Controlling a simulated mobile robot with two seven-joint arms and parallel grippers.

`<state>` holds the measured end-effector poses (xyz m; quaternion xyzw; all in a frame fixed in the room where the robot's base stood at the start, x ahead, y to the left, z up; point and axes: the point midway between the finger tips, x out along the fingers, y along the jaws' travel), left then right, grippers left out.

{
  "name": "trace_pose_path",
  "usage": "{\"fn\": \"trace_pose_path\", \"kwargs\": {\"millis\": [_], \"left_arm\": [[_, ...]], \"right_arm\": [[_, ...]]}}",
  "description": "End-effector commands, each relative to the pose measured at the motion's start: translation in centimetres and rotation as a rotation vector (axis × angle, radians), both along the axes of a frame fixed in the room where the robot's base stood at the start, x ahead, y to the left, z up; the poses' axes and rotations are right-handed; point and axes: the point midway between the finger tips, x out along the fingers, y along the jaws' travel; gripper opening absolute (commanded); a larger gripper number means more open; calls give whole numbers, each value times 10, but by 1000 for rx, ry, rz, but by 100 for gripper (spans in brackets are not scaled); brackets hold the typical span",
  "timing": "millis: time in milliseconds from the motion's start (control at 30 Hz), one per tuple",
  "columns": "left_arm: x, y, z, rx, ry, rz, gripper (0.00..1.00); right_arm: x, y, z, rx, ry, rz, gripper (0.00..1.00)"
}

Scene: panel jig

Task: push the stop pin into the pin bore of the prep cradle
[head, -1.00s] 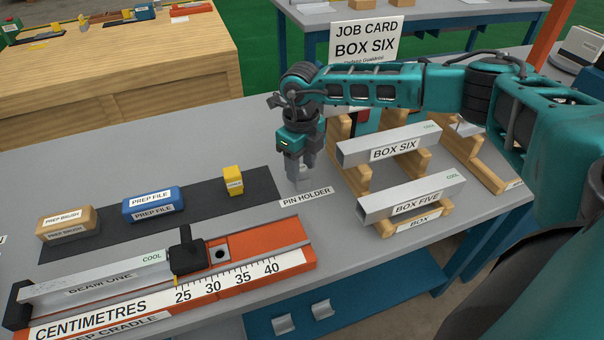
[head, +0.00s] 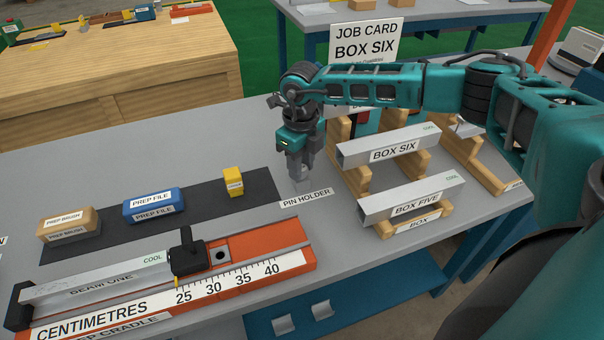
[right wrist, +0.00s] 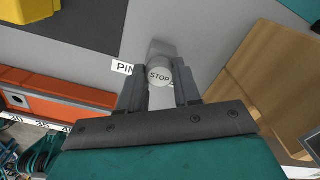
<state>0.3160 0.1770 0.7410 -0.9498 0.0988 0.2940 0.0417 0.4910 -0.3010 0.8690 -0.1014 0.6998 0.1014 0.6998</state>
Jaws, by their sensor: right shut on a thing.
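The stop pin (right wrist: 159,76), with a round grey head marked STOP, is between the fingers of my right gripper (right wrist: 160,92) in the right wrist view. In the head view my right gripper (head: 299,178) points down at the pin holder, behind its PIN HOLDER label (head: 306,197), and is shut on the pin. How far the pin sits in the holder is hidden. The orange prep cradle (head: 265,243) lies at the front left; its dark round pin bore (head: 220,255) shows empty, right of the black clamp (head: 188,257). My left gripper is not in view.
A grey beam (head: 100,280) lies in the cradle. A dark mat holds a prep brush (head: 68,224), a blue prep file (head: 153,204) and a yellow block (head: 233,181). BOX SIX (head: 388,146) and BOX FIVE (head: 412,199) rest on wooden supports right of my gripper.

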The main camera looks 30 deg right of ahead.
Motion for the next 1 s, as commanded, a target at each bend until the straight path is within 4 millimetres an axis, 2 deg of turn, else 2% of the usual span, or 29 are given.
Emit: {"fn": "trace_pose_path", "kwargs": {"millis": [667,1000], "left_arm": [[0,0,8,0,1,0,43],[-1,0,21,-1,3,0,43]], "right_arm": [[0,0,10,0,0,0,0],[0,0,27,0,-1,0,0]]}}
